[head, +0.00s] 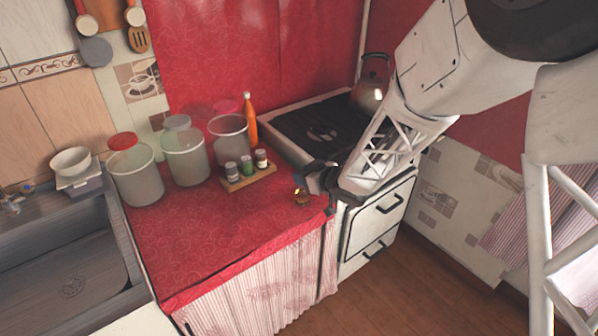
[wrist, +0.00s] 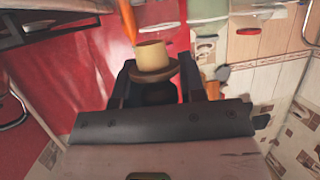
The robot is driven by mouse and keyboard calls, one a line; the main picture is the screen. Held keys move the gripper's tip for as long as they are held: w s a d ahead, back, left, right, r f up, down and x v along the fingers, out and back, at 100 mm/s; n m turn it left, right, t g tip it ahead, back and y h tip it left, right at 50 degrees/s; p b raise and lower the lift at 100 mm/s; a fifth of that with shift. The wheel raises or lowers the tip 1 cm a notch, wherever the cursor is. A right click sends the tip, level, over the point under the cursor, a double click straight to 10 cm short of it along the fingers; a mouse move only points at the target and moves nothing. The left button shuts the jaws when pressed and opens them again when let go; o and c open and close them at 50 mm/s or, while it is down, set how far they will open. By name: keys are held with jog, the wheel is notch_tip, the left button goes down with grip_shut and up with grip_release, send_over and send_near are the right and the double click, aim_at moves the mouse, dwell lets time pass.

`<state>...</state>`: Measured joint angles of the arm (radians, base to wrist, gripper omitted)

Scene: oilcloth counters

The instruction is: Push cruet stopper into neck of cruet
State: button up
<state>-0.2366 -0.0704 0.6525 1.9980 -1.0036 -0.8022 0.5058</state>
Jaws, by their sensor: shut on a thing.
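My gripper (wrist: 152,82) is shut on the stopper (wrist: 152,56), a tan, cork-like piece with a wider brown rim, which shows between the two dark fingers in the wrist view. The stopper's pale narrower end points away from my gripper. In the head view my gripper (head: 312,182) is low over the front right corner of the red counter. A small amber-brown object (head: 302,198) is right at its fingertips there. It is too small to tell whether this is the cruet or the held stopper. I cannot make out the cruet's neck in either view.
A wooden rack (head: 250,178) with 3 small jars stands left of my gripper. Several large canisters (head: 135,175) and an orange bottle (head: 250,120) stand behind it. The stove (head: 320,128) with a kettle (head: 370,90) is at right. The counter's front left (head: 190,250) is clear.

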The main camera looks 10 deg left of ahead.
jog(key=w+a, duration=0.1)
jog(key=w, duration=0.3)
jog(key=w+a, duration=0.1)
jog(key=w, duration=0.1)
jog(key=shift+w+a+f, duration=0.3)
jog(key=shift+f, duration=0.05)
jog(key=shift+f, duration=1.7)
jog(key=shift+f, duration=0.15)
jog(key=o, duration=0.9)
jog(key=v, duration=1.2)
jog(key=shift+r, duration=0.25)
